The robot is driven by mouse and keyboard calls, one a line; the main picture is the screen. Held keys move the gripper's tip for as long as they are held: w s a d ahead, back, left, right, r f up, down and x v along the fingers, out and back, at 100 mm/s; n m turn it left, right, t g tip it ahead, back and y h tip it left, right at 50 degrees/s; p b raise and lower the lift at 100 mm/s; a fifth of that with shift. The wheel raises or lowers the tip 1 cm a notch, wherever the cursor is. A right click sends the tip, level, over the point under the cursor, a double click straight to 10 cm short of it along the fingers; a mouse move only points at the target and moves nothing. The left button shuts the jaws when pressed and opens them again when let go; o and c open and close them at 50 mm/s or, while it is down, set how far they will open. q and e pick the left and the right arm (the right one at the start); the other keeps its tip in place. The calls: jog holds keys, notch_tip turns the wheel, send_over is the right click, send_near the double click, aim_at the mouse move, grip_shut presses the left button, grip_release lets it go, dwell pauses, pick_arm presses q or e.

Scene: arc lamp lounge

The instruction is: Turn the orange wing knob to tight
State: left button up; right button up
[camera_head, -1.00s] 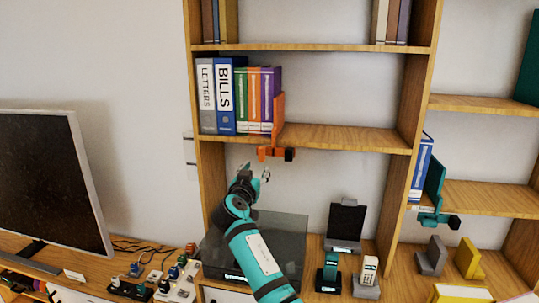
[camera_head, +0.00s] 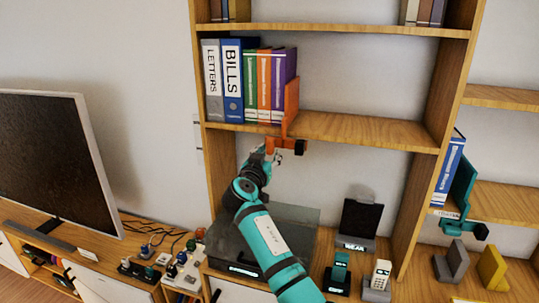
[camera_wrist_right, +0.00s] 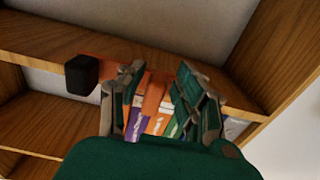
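The orange bookend (camera_head: 291,100) stands at the right end of the binders, with its orange clamp part (camera_head: 286,144) hanging under the shelf. The orange wing knob (camera_head: 269,146) appears at the clamp's left end, partly covered by my gripper. A black block (camera_head: 300,147) is at the clamp's right end; it also shows in the right wrist view (camera_wrist_right: 82,73). My right gripper (camera_head: 274,156) is just below the shelf at the clamp. In the wrist view its fingers (camera_wrist_right: 155,95) are apart, with orange between them; contact cannot be told. My left gripper is not in view.
The wooden shelf (camera_head: 365,130) is close above the gripper. A dark box (camera_head: 300,214) is below my right arm. A teal bookend (camera_head: 461,185) with a similar clamp is on the right-hand shelf. Shelf space right of the orange bookend is clear.

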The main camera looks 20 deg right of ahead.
jog(key=shift+d, duration=0.1)
grip_shut()
